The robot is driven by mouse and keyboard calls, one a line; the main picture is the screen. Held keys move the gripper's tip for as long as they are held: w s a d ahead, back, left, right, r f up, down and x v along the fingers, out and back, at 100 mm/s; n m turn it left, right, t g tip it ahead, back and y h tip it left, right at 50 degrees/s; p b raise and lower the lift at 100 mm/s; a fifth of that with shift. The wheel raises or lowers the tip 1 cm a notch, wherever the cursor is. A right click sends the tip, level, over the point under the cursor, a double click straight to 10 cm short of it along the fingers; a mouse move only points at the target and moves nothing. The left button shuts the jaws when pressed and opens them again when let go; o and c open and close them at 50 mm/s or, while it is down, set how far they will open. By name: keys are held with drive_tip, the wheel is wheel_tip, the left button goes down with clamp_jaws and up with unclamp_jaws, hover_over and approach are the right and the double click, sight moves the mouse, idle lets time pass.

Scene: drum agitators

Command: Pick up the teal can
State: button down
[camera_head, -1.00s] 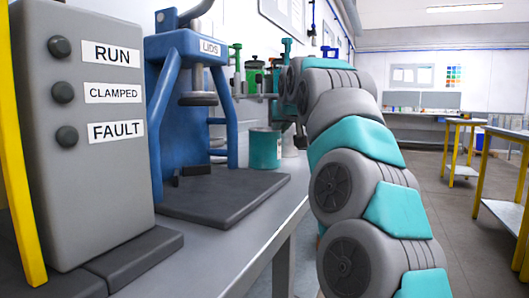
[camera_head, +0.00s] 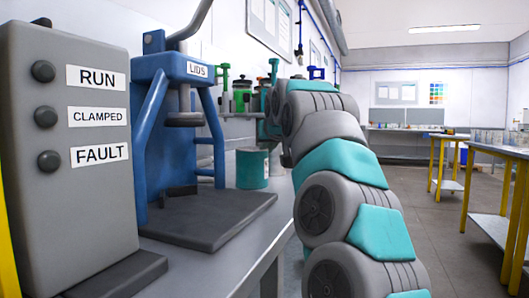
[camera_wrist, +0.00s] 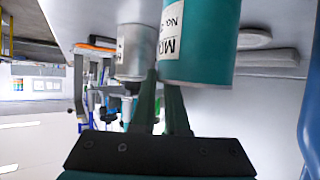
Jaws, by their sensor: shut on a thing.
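The teal can (camera_head: 252,168) stands on the bench beyond the dark base plate in the head view, with a white label edge on its right side. In the wrist view the teal can (camera_wrist: 200,45) is large and close, its label partly visible. My gripper (camera_wrist: 160,78) has its two dark fingers close together at the can's lower end in the picture. One finger passes between it and a grey can; the other meets its rim. It looks shut on the teal can's edge. In the head view my arm hides the gripper. Any gap under the can is not visible.
The grey can (camera_wrist: 135,50) is close beside the teal can. In the head view, a blue press (camera_head: 180,110) marked LIDS and a grey control box (camera_head: 80,190) stand on the bench (camera_head: 225,265). A green can (camera_head: 240,97) is behind.

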drive_tip(key=shift+r, duration=0.1)
drive_tip(key=shift+r+p, duration=1)
drive_tip(key=shift+r, duration=0.75)
drive_tip(key=s+d+r+b, duration=0.1)
drive_tip(key=s+d+b, duration=0.2)
drive_tip(key=s+d, duration=0.6)
drive_tip(key=shift+s+r, duration=0.15)
drive_tip(key=shift+s, duration=1.85)
